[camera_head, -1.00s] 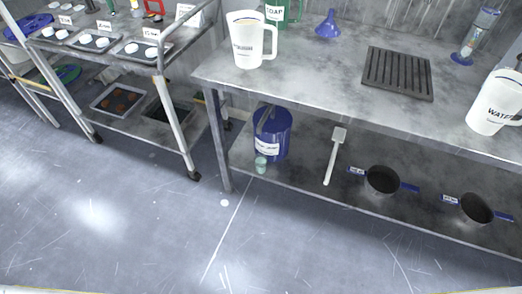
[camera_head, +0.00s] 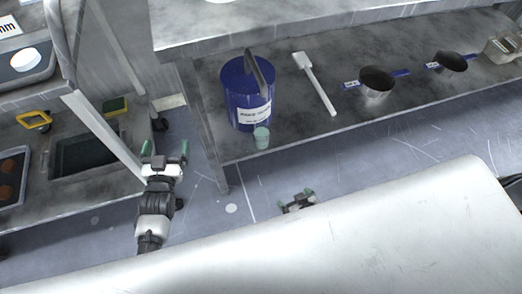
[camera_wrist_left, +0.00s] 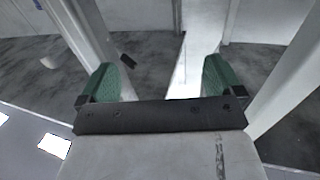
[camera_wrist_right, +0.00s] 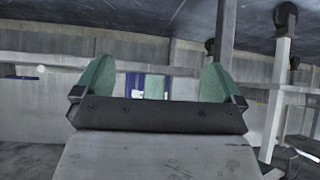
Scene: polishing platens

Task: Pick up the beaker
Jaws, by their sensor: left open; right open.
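The beaker appears to be the small pale-green translucent cup (camera_head: 261,137) on the lower shelf. It stands upright at the front of the blue bucket (camera_head: 236,98), near the shelf's front edge. My left gripper (camera_head: 165,153) is open and empty, left of the bench beside the cart. Its green fingers (camera_wrist_left: 160,82) show apart in the left wrist view. My right gripper (camera_head: 298,200) is open and empty, low in front of the shelf and nearer to me than the cup.
The worktop (camera_head: 300,22) overhangs the shelf. A bench leg (camera_head: 205,135) and a cart with trays (camera_head: 90,158) stand to the left. Floor in front is clear.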

